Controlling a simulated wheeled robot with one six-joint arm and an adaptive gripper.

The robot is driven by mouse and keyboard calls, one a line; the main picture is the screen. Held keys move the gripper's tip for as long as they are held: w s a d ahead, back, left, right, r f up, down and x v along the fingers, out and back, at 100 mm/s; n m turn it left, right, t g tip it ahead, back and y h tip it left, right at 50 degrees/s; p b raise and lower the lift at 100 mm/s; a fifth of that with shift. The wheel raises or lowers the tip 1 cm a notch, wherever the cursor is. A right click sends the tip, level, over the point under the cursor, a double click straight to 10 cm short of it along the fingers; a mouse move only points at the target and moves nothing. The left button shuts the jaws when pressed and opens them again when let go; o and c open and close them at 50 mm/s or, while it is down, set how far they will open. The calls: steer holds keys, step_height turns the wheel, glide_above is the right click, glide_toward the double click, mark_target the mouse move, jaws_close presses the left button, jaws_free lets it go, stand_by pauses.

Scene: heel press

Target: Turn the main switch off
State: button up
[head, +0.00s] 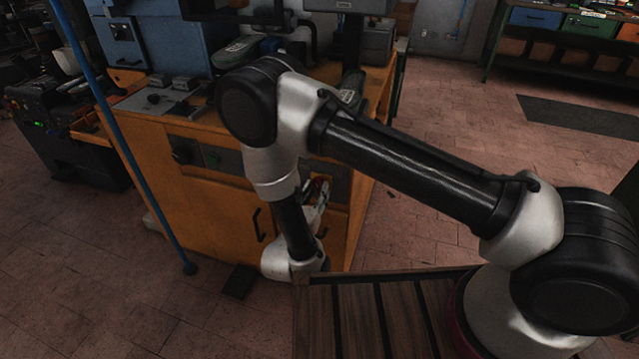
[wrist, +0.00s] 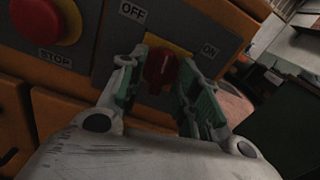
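The main switch (wrist: 159,71) is a red rotary knob on a yellow plate in the wrist view. An OFF label (wrist: 132,11) is above it to the left and an ON label (wrist: 209,50) to its right. A small pale mark shows on the knob, but I cannot tell surely which label it faces. My gripper (wrist: 161,78) is open, one finger on each side of the knob; contact is not clear.
A red STOP button (wrist: 48,20) on a yellow base is left of the switch. The orange cabinet (head: 205,210) has a dark door handle (head: 258,225) below. A blue pole (head: 130,150) stands at left. Brick floor (head: 420,130) is open to the right.

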steer(key=shift+w+d, duration=0.2)
steer(key=shift+w, duration=0.35)
jaws_close()
steer(key=n, duration=0.3)
steer(key=shift+n, duration=2.1)
